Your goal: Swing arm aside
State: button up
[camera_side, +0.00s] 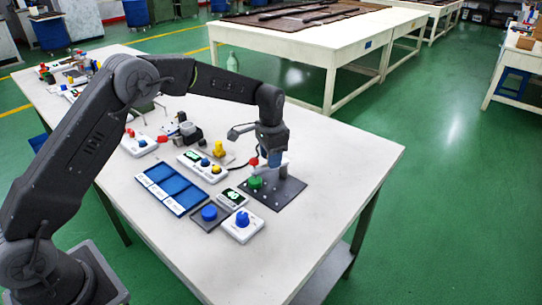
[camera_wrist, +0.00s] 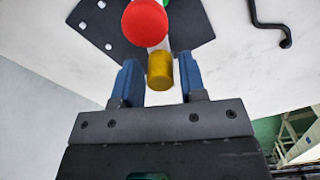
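A dark plate (camera_side: 287,195) with a green round part (camera_side: 254,183) and a red knob (camera_side: 254,162) stands near the right side of the table. My gripper (camera_side: 271,163) points down over this plate, right of the red knob. In the wrist view my gripper (camera_wrist: 159,72) has its two blue fingers apart. A yellow cylinder (camera_wrist: 160,72) sits between the fingertips, with narrow gaps showing on both sides. The red ball (camera_wrist: 145,22) is just beyond it and hides part of the plate (camera_wrist: 98,22). The swing arm itself is mostly hidden in the side view.
A blue-slotted tray (camera_side: 172,188), a blue knob on a dark pad (camera_side: 209,214), a white box with a blue knob (camera_side: 242,225) and a control box (camera_side: 203,166) lie left of the plate. A bent black rod (camera_wrist: 268,25) shows in the wrist view. The table's right end is clear.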

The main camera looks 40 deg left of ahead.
grip_shut()
jog(key=shift+a+m, duration=0.1)
jog(key=shift+m, duration=0.2)
jog(key=shift+w+a+m, duration=0.25)
jog(key=shift+a+m, duration=0.05)
jog(key=shift+m, duration=0.6)
jog(key=m, duration=0.2)
jog(key=w+m, duration=0.1)
jog(key=shift+a+m, duration=0.4)
jog(key=m, duration=0.1)
jog(key=w+m, duration=0.1)
jog(key=m, duration=0.1)
jog(key=shift+a, duration=0.3)
jog(key=shift+w+m, duration=0.3)
jog(key=shift+m, duration=0.65)
jog(key=shift+w+m, duration=0.3)
jog(key=shift+m, duration=0.65)
